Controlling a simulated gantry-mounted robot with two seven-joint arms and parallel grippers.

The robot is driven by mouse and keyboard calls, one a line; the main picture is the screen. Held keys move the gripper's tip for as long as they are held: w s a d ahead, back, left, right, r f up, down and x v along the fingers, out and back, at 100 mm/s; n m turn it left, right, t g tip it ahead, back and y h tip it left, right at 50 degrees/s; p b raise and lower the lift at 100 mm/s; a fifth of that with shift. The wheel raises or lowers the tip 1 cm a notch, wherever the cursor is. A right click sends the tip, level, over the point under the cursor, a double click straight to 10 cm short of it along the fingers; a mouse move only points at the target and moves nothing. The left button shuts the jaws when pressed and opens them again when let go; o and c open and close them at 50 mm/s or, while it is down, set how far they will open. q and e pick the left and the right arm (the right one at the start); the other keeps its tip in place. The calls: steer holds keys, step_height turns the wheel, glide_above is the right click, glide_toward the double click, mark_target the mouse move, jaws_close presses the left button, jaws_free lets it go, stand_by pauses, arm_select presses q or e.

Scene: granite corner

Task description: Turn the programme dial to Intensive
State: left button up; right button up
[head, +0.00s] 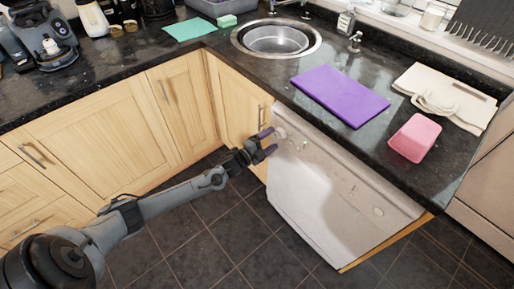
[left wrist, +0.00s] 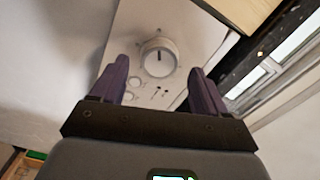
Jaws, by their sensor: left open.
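The programme dial (left wrist: 158,57) is a round white knob with a dark pointer line, on the pale control panel of the white dishwasher (head: 335,190). The pointer runs towards the upper part of the wrist picture. No programme names can be read, so I cannot tell the setting. In the head view the dial (head: 281,132) is small, near the dishwasher's upper left corner. My left gripper (head: 268,141) is open and empty just in front of the dial. In the left wrist view its purple fingers (left wrist: 158,76) stand apart on either side of the dial. My right gripper is not in view.
Small round buttons (left wrist: 134,83) sit beside the dial. Above the dishwasher is the dark granite worktop (head: 270,88) with a purple board (head: 340,95), a pink tub (head: 415,138), a cloth bag (head: 450,95) and a sink (head: 276,40). Wooden cupboards (head: 105,135) stand left; the tiled floor is clear.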

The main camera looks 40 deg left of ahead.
arm_select(q)
steer(key=s, duration=0.8)
steer(key=shift+a+p, duration=0.35)
steer(key=shift+p, duration=0.1)
